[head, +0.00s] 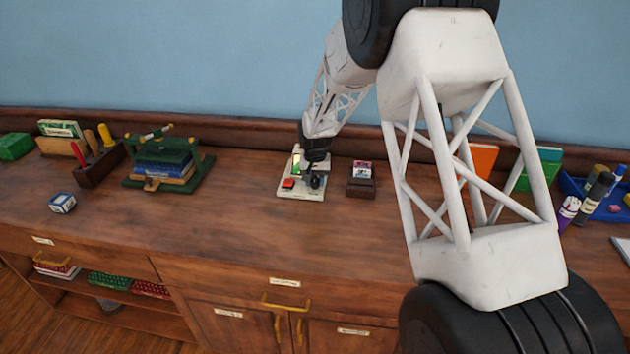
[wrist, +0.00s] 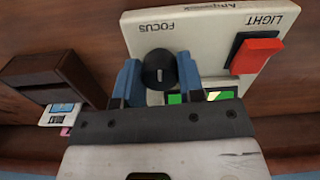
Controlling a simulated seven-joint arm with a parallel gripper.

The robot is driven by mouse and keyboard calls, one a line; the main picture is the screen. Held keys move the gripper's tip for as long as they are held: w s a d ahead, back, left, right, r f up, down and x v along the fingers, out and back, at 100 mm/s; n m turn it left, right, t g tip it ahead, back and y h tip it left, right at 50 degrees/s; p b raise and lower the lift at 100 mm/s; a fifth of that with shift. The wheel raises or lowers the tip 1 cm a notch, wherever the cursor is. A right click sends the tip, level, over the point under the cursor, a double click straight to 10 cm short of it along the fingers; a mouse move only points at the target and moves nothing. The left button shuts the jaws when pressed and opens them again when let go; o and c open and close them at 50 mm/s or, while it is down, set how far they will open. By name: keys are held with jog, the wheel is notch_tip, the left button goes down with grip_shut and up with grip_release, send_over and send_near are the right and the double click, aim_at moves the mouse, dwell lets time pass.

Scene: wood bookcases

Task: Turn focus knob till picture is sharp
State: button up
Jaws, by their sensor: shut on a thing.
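A cream viewing device (head: 311,194) stands on the wooden counter with my gripper (head: 314,180) down over its right part. In the wrist view its cream panel (wrist: 200,32) reads FOCUS and LIGHT. The black round focus knob (wrist: 159,69), with a pale pointer mark, sits between the blue fingers of my gripper (wrist: 160,77), which is shut on it. A red light switch (wrist: 256,53) is beside it. A small lit picture (wrist: 206,96) with green and pale patches shows partly behind my gripper; its sharpness cannot be judged.
A dark wooden holder with cards (head: 361,182) stands close to the right of the device. A green press with books (head: 168,165), a tool rack (head: 98,164) and a small blue-and-white box (head: 62,203) are to the left. The counter in front is clear.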

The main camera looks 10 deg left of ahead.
aim_at(316, 180)
jog(key=o, duration=0.9)
jog(key=shift+r, duration=0.15)
jog(key=shift+r, duration=3.8)
jog(key=shift+d, duration=0.1)
